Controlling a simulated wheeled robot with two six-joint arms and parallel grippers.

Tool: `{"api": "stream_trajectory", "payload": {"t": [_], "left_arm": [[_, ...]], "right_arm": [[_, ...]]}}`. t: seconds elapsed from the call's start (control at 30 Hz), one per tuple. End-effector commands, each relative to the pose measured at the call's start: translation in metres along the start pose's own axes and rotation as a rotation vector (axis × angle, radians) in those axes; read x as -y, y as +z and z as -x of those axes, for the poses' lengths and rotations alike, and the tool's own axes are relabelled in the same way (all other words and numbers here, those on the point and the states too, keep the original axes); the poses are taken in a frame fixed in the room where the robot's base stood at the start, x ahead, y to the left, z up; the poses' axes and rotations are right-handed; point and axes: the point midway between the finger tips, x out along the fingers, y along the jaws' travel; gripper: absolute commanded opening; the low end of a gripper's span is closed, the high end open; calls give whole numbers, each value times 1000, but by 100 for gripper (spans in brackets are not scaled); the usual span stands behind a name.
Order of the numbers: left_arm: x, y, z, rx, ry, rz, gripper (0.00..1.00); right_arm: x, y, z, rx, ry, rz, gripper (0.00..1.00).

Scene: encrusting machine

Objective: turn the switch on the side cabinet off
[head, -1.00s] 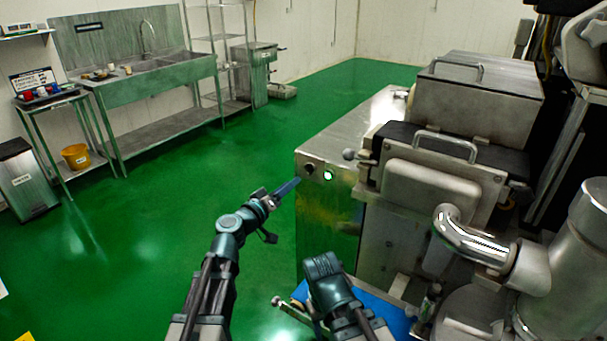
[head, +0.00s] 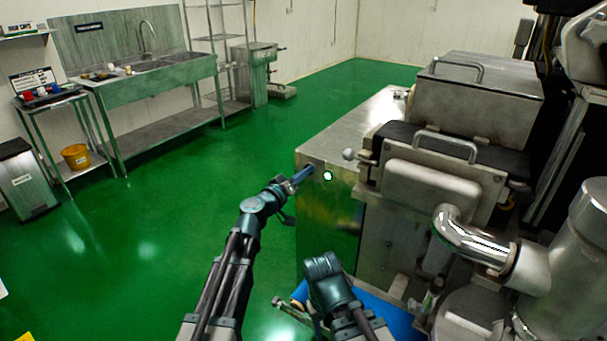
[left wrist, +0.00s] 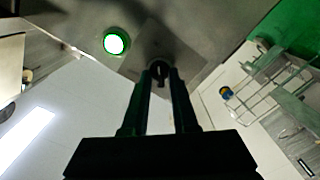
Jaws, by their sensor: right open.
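The switch, a dark round knob (left wrist: 158,68), sits on the metal face of the side cabinet (head: 328,215), beside a lit green round light (head: 327,175). The light also shows in the left wrist view (left wrist: 114,43). My left gripper (head: 304,175) is at the cabinet's upper left corner and covers the switch in the head view. In the left wrist view its two fingertips (left wrist: 161,72) lie at either side of the knob, with a gap between the fingers. I cannot tell whether they touch it. My right gripper (head: 325,275) is low in front of the cabinet, open, its fingertips mostly hidden.
The machine with a lidded metal box (head: 480,95) and a curved pipe (head: 470,240) stands at the right. A blue surface (head: 390,312) lies below it. A sink bench (head: 155,90) and an orange bucket (head: 76,156) are far left. The green floor (head: 150,210) between is clear.

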Motion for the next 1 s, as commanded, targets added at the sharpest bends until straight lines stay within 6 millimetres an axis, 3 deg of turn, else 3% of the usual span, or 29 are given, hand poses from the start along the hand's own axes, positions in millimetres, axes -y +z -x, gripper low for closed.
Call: {"api": "stream_trajectory", "payload": {"t": [0.03,0.13,0.67,1.0], "left_arm": [[0,0,0,0,0,0,16],[0,0,0,0,0,0,0],[0,0,0,0,0,48,0],[0,0,0,1,1,304,0]], "right_arm": [[0,0,0,0,0,0,50],[0,0,0,0,0,0,50],[0,0,0,0,0,0,50],[0,0,0,0,0,0,50]]}}
